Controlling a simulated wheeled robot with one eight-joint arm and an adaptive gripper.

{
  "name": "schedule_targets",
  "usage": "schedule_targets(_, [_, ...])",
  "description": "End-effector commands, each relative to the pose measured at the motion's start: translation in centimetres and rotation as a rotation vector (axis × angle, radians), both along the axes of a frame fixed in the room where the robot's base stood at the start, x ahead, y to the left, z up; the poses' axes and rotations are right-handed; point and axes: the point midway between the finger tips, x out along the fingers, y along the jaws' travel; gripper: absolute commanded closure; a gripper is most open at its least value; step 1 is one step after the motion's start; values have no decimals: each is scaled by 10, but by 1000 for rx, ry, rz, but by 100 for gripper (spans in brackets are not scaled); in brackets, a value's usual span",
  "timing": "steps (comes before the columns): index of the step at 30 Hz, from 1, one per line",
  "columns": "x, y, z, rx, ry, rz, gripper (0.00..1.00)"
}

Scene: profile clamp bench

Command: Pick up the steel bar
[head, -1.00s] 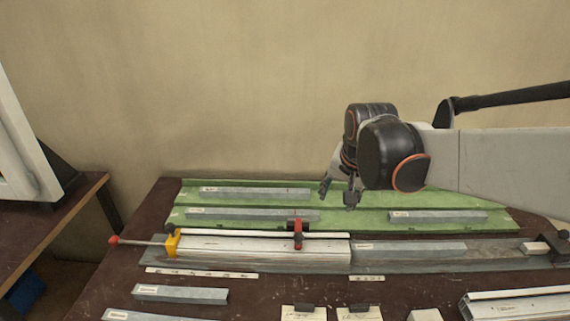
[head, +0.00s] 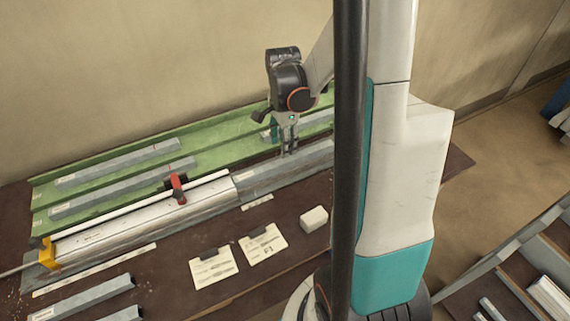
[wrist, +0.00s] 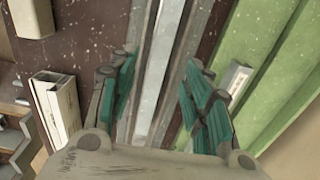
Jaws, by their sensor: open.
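A grey steel bar (head: 262,179) lies in the clamp bed, end to end with a long pale profile (head: 140,220). My gripper (head: 288,153) points down over this bar in the head view. In the wrist view the gripper (wrist: 160,66) is open, with its teal-padded fingers on either side of the bar (wrist: 157,75) and nothing held. I cannot tell whether the fingers touch it. Other grey bars (head: 118,165) (head: 122,189) lie on the green rack. My arm hides the right end of the bed in the head view.
A red clamp (head: 176,188) stands on the pale profile, and a yellow stop (head: 47,253) is at its left end. Two paper cards (head: 213,268) (head: 263,244) and a pale block (head: 314,219) lie in front.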

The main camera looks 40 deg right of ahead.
Motion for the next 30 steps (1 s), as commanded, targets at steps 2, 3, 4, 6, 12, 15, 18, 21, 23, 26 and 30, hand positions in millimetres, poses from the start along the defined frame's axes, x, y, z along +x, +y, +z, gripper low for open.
schedule_targets(2, [0,0,-14,0,0,0,55])
schedule_targets(3, [0,0,-18,0,0,1,55])
schedule_targets(4, [0,0,-20,0,0,1,55])
schedule_targets(6, [0,0,-23,0,-1,1,55])
schedule_targets(12, [0,-3,-34,0,-1,1,55])
schedule_targets(15, [0,-8,-47,0,-1,0,55])
schedule_targets(18, [-1,-12,-63,0,-1,1,55])
schedule_targets(21, [0,-11,-74,0,-1,1,55])
schedule_targets(23, [0,-11,-77,0,-1,1,55])
schedule_targets(26, [-1,-11,-76,0,-1,2,55])
schedule_targets(30, [0,-11,-75,0,-1,2,64])
